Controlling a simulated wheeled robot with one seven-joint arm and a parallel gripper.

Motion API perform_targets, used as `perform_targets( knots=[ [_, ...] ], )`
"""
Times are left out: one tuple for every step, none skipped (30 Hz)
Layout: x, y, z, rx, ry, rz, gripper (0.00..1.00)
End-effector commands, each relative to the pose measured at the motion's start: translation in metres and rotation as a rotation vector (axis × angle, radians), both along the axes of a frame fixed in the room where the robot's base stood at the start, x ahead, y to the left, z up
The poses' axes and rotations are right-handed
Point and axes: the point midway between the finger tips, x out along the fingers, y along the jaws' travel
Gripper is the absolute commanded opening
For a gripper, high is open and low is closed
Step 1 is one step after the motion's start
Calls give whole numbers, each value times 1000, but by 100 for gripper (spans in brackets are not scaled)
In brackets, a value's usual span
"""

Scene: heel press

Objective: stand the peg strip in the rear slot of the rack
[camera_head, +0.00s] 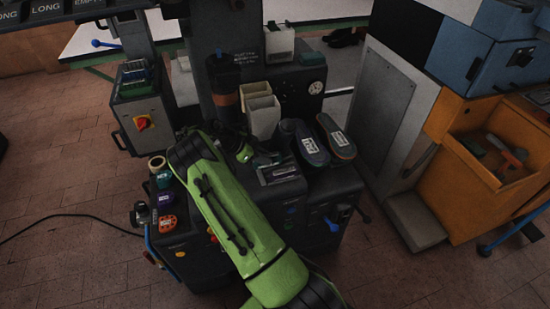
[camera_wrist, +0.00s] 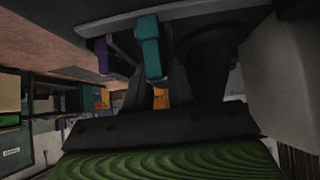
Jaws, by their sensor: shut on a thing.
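My gripper (camera_head: 262,158) is at the far end of my green arm, just above and behind the small slotted rack (camera_head: 280,180) on the dark machine. The head view shows it small and dark, with its fingers hard to make out. In the wrist view a teal strip (camera_wrist: 150,45), which looks like the peg strip, stands out at the top centre by my dark fingers, and my gripper is shut on it. A purple strip (camera_wrist: 103,55) is to its left, beside a pale grey edge. The strip's lower end and the rear slot are not clear.
Two cream bins (camera_head: 262,112) stand behind the gripper. Two dark shoe forms (camera_head: 322,140) with white labels are to the right. An orange tray (camera_head: 500,150) is farther right.

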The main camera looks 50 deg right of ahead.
Motion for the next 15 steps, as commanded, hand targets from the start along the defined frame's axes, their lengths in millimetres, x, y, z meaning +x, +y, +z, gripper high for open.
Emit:
perform_targets(
  knots=[
    [-2,-4,0,1,-1,-1,0],
    [-4,-7,0,1,-1,-1,0],
    [-7,-13,0,-1,-2,-2,0],
    [-11,-19,0,-1,-2,-4,0],
    [-14,-24,0,-2,-1,-4,0],
    [-18,-33,0,-1,-1,-4,0],
    [-22,-38,0,0,-1,-4,0],
    [-21,-38,-7,2,1,1,0],
    [-20,-36,-13,2,1,2,0],
    [-20,-36,-14,0,1,2,0],
    [-20,-36,-13,0,-1,2,0],
    [-20,-36,-12,1,-1,2,0],
    [-20,-36,-12,1,-1,2,0],
    [-20,-36,-12,1,-1,2,0],
    [-20,-36,-12,1,-1,2,0]
  ],
)
